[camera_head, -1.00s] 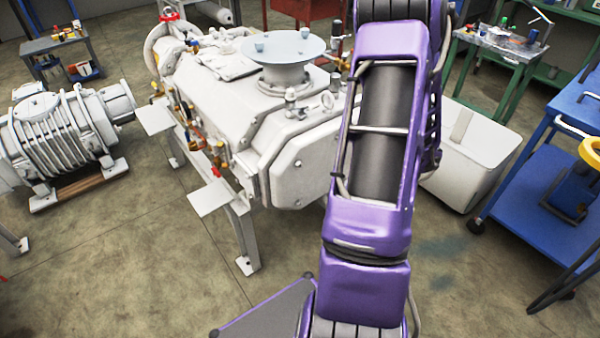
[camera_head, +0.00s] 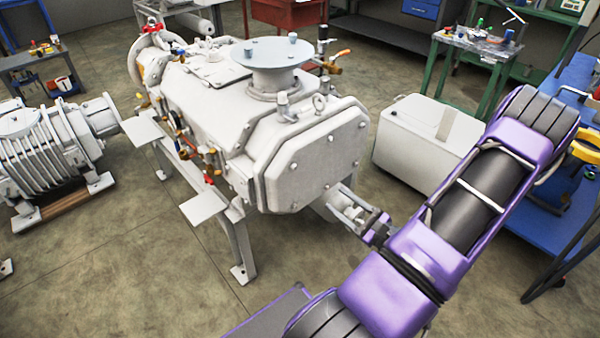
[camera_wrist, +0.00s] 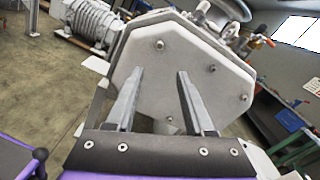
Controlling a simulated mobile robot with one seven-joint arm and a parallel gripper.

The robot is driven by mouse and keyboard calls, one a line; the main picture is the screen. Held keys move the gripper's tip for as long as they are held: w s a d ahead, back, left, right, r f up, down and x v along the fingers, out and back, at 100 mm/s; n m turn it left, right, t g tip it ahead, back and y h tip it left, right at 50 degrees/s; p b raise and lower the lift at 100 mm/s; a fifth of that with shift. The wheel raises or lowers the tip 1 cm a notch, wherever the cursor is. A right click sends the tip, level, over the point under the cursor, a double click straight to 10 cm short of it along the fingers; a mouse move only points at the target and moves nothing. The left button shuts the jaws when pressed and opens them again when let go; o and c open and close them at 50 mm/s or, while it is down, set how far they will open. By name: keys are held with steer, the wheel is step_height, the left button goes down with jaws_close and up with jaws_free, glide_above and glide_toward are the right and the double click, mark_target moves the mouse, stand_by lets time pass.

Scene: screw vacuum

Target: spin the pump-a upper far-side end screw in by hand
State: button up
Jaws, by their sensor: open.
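The white pump (camera_head: 215,105) stands on a frame in the middle of the head view. Its flat end plate (camera_head: 312,165) faces my arm and carries several small end screws around its rim. In the wrist view the plate (camera_wrist: 185,70) fills the upper middle. One screw (camera_wrist: 158,44) shows just above the gap between my fingertips, and another screw (camera_wrist: 211,68) lies right of them. I cannot tell for sure which is the upper far-side one. My gripper (camera_head: 338,200) is open in front of the plate's lower right; in the wrist view the fingers (camera_wrist: 160,72) are parallel, with nothing between them.
A white bin (camera_head: 425,140) stands right of the pump. A blue cart (camera_head: 560,220) is at the right, and a green bench (camera_head: 480,50) stands behind. Another ribbed machine (camera_head: 50,145) is on the left.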

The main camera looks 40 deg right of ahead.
mark_target(296, 168)
steer(key=w, duration=1)
steer(key=w+a+b, duration=0.1)
steer(key=w, duration=0.4)
steer(key=shift+a, duration=0.1)
steer(key=shift+c, duration=0.3)
jaws_close()
